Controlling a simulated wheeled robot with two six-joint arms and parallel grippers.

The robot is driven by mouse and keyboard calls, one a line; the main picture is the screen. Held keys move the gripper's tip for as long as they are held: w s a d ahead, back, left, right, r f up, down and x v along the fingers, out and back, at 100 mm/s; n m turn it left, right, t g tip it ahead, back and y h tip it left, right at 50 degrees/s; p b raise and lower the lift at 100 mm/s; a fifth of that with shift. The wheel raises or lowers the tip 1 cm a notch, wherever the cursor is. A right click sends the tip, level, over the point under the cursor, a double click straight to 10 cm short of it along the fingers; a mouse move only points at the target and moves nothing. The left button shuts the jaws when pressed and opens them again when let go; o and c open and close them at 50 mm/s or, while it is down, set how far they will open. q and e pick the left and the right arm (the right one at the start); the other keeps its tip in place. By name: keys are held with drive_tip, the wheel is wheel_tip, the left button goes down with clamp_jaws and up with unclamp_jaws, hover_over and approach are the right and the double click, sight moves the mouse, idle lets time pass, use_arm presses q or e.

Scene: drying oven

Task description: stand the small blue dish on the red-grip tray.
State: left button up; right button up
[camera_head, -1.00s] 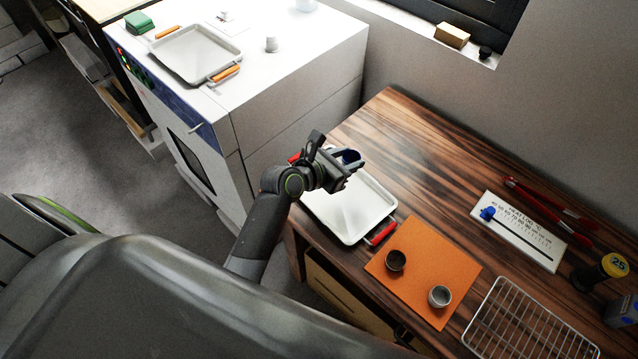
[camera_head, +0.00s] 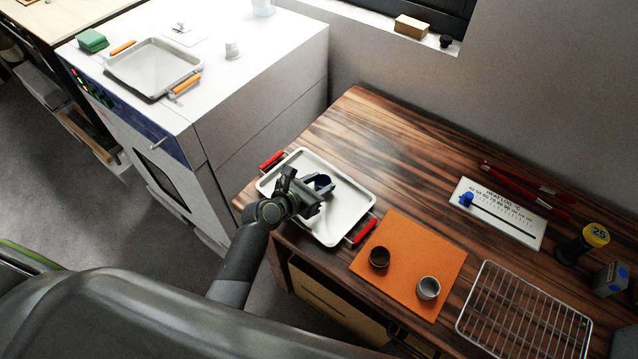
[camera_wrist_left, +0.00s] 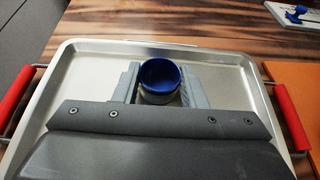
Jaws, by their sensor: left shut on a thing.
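The small blue dish (camera_wrist_left: 160,76) is held upright between the fingers of my left gripper (camera_wrist_left: 159,90), seen in the left wrist view. In the head view my left gripper (camera_head: 318,190) and the dish (camera_head: 322,181) are over the red-grip tray (camera_head: 345,200), a white tray with a red grip at each end. The dish appears over the tray's middle; I cannot tell whether it touches the tray floor. The tray lies on the wooden table, and its floor also shows in the left wrist view (camera_wrist_left: 80,85). My right gripper is not in view.
An orange mat (camera_head: 410,255) with a dark cup (camera_head: 379,257) and a grey cup (camera_head: 428,288) lies right of the tray. A wire rack (camera_head: 525,312) and a slider board (camera_head: 500,213) are farther right. An orange-grip tray (camera_head: 150,68) sits on the white oven (camera_head: 260,85).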

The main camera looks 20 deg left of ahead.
use_arm(q)
drive_tip(key=o, duration=1)
drive_tip(key=shift+f, duration=0.1)
drive_tip(key=shift+c, duration=0.2)
drive_tip(key=shift+r, duration=0.25)
drive_tip(key=shift+s+a, duration=0.15)
drive_tip(key=shift+s, duration=0.2)
drive_tip(key=p+v, duration=0.1)
drive_tip(key=v, duration=1)
drive_tip(key=shift+s, duration=0.15)
